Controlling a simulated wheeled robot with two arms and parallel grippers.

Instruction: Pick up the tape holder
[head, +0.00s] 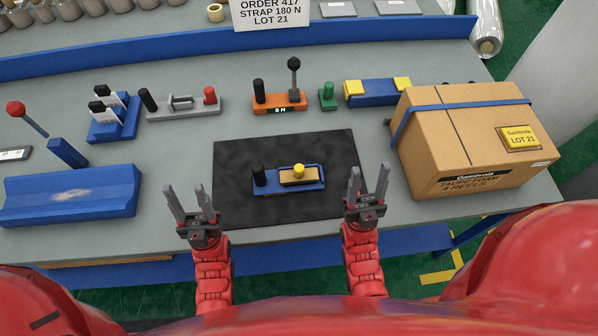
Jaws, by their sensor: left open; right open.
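A small blue holder (289,188) lies on the black mat (240,157) at the middle of the table. It has a black knob (259,175) at its left end and a tan block with a yellow knob (298,171) on its right part. I cannot tell for sure that this is the tape holder. My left gripper (189,200) is open and empty, at the left front edge of the mat. My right gripper (368,183) is open and empty, near the mat's right edge. Both are apart from the blue holder.
A cardboard box (445,130) with a blue strap stands at the right. A blue trough (70,197) is at the left. Behind the mat are a grey fixture (185,107), an orange lever unit (278,102), a green knob (328,97) and a blue-yellow block (377,93).

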